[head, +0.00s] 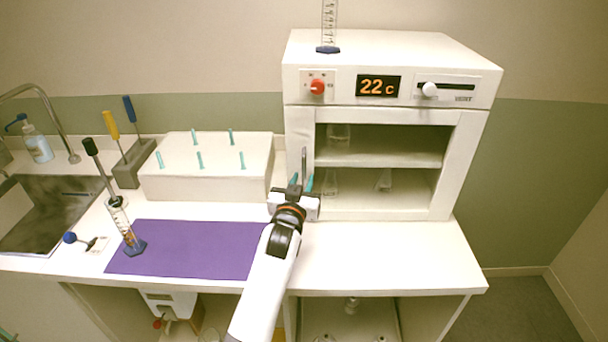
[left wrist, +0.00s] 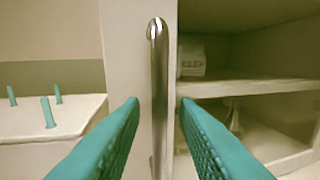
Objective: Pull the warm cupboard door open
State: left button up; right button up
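The warm cupboard (head: 465,130) is a white box on the counter with a 22 c display. Its door (head: 440,200) has a white frame around a see-through window and looks shut, flush with the front. The upright metal handle (head: 304,160) is on the door's left side; it also shows in the left wrist view (left wrist: 159,80). My left gripper (head: 301,182) is open at the lower part of the handle. In the left wrist view its teal fingers (left wrist: 158,101) stand on either side of the handle, with gaps showing. My right gripper is not in view.
A white block with teal pegs (head: 210,182) stands left of the cupboard. A purple mat (head: 190,250) and a tilted cylinder (head: 124,225) are farther left. A glass cylinder (head: 328,25) stands on the cupboard top. Glassware stands on the shelves inside. The counter before the door (head: 390,255) is clear.

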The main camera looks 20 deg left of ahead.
pick_arm(q)
jog(key=shift+w+a, duration=0.1)
jog(key=shift+w, duration=1)
grip_shut()
jog(key=shift+s, duration=0.1)
